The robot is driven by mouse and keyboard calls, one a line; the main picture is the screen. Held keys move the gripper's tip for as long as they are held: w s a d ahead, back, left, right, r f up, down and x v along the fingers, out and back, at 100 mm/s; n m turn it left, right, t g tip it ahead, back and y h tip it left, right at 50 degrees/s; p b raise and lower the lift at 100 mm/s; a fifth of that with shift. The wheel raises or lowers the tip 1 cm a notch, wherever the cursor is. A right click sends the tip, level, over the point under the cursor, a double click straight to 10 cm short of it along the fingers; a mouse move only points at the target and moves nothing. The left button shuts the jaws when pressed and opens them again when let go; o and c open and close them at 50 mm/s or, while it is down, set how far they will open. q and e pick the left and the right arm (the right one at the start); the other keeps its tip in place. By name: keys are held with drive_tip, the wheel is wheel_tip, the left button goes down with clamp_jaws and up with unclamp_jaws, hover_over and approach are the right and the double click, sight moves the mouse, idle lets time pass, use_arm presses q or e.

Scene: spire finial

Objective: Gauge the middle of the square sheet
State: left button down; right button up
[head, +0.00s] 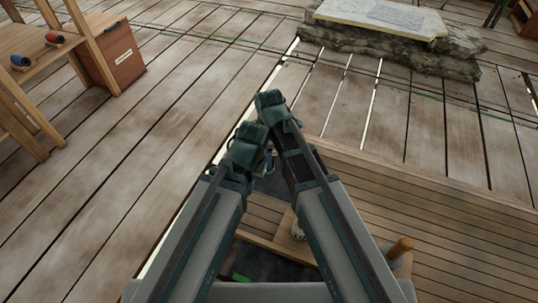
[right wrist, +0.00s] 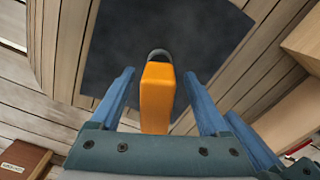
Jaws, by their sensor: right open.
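In the right wrist view a dark square sheet (right wrist: 165,40) lies on planks beyond my right gripper (right wrist: 159,76). The gripper's two blue fingers are apart. An orange block-like thing (right wrist: 157,95) with a dark rounded end lies between them in the picture, with a gap on each side; I cannot tell what bears it. In the head view both my arms reach forward and their wrists come close together. My left gripper (head: 262,170) is mostly hidden below its wrist, and its fingers cannot be made out. A dark surface (head: 268,264) shows low between my arms, partly covered.
A stone slab (head: 385,18) on rough blocks stands at the back right. A wooden peg (head: 400,247) rises at lower right. The plank floor at left is clear.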

wheel_tip(320, 180, up, 13)
drive_tip(key=p, duration=1.2)
drive_tip(key=shift+r+p, duration=0.15)
drive_tip(key=shift+p, duration=0.2)
drive_tip(key=s+d+m, duration=0.3)
drive_tip(key=d+m, duration=0.5)
drive_tip(key=m, duration=0.1)
drive_tip(key=s+d+m, duration=0.3)
drive_tip(key=d+m, duration=0.6)
drive_tip(key=s+a+n+h, duration=0.1)
drive_tip(key=s+a+n, duration=0.4)
drive_tip(key=a, duration=0.6)
wheel_tip(320, 180, up, 28)
drive_tip(key=s+m+p, duration=0.1)
drive_tip(key=p, duration=2.6)
drive_tip(key=shift+p, duration=0.3)
drive_tip(key=shift+f, duration=0.2)
drive_tip(key=shift+c, duration=0.3)
